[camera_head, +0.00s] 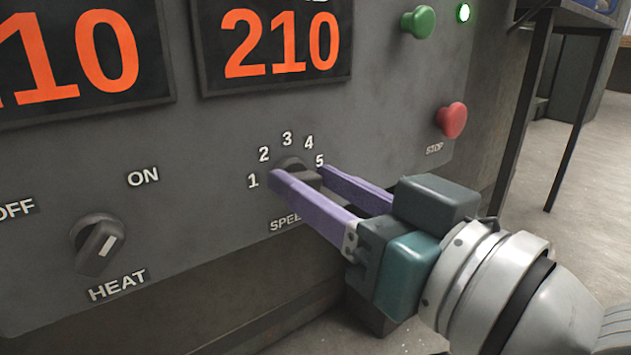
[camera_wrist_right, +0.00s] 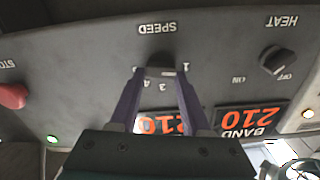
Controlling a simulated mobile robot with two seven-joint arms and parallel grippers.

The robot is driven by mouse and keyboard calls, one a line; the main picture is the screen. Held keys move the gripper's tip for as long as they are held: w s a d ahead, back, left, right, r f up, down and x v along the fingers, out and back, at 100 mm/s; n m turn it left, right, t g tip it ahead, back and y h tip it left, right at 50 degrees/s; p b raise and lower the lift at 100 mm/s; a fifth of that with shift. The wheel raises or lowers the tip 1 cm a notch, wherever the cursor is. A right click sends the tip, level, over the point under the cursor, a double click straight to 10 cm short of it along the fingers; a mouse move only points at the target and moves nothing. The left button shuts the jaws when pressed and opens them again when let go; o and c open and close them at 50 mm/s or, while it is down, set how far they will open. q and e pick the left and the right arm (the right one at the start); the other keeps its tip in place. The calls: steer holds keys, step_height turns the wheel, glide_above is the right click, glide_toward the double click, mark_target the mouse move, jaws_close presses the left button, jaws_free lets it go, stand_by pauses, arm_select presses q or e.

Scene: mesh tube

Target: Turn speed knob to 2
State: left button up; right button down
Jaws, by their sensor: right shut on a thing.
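The speed knob (camera_head: 294,166) is dark and round, on the grey panel below an arc of the numbers 1 to 5 and above the SPEED label. My right gripper (camera_head: 300,176) comes in from the right with its two purple fingers on either side of the knob, shut on it. The fingers cover much of the knob, so I cannot tell which number it points to. In the right wrist view the panel is upside down, and the speed knob (camera_wrist_right: 157,60) sits between the fingertips (camera_wrist_right: 160,75). My left gripper is not in view.
The heat knob (camera_head: 97,243) is at the left, between OFF and ON labels. A green button (camera_head: 418,22) and a red stop button (camera_head: 451,120) are at the right of the panel. Two orange displays (camera_head: 275,45) reading 210 are above. Open floor lies to the right.

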steer(key=shift+r+m+p, duration=0.1)
steer(key=shift+m+p, duration=0.7)
steer(key=shift+m, duration=0.1)
steer(key=shift+m+p, duration=0.45)
steer(key=shift+m, duration=0.35)
steer(key=shift+w+d+m+p, duration=0.1)
steer(key=shift+m+p, duration=0.25)
steer(key=shift+m, duration=0.75)
steer(key=shift+f+m, duration=0.2)
steer(key=shift+m, duration=0.9)
steer(key=shift+c, duration=1.8)
jaws_free()
